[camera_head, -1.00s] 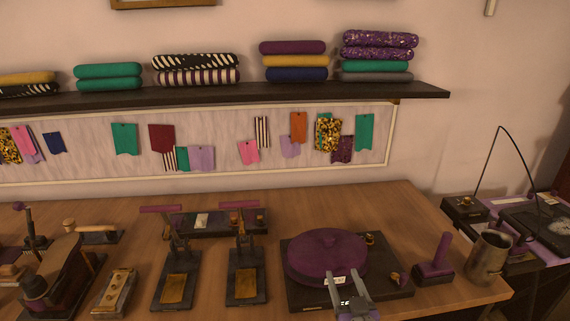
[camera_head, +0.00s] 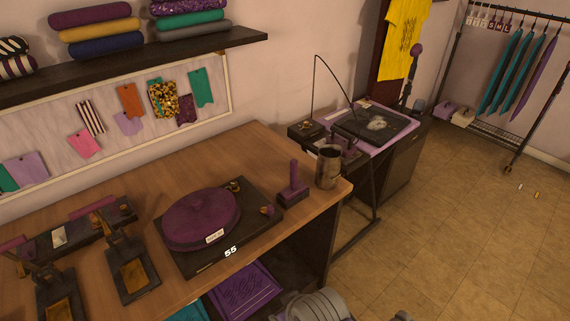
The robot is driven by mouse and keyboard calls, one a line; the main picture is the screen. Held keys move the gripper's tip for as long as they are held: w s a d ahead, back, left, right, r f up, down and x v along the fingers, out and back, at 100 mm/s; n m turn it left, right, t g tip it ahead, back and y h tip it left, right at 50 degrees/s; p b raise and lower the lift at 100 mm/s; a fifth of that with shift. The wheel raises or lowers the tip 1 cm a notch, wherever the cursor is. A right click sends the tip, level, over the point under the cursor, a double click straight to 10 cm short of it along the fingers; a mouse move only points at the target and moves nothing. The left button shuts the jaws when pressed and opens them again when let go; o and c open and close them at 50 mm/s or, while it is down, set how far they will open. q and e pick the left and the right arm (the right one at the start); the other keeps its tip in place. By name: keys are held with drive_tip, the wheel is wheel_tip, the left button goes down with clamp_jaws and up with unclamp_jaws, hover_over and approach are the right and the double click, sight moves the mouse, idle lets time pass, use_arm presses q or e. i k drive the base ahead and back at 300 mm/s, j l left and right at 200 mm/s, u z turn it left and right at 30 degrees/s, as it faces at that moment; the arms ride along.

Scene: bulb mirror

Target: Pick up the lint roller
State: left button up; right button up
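I cannot pick out a lint roller for sure in the head view. A purple upright handle on a dark block (camera_head: 293,185) stands near the right end of the wooden table (camera_head: 170,185); I cannot tell whether it is a roller or a stamp. Neither gripper's fingers show. A rounded pale grey part, likely mine, shows at the bottom, below the table's front edge.
A round purple lidded device (camera_head: 202,218) sits on the table, left of a metal mug (camera_head: 328,168). Two small presses stand at the left. A side bench (camera_head: 378,128) adjoins at the right.

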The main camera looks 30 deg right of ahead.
sight(296, 188)
drive_tip(key=z, duration=1.2)
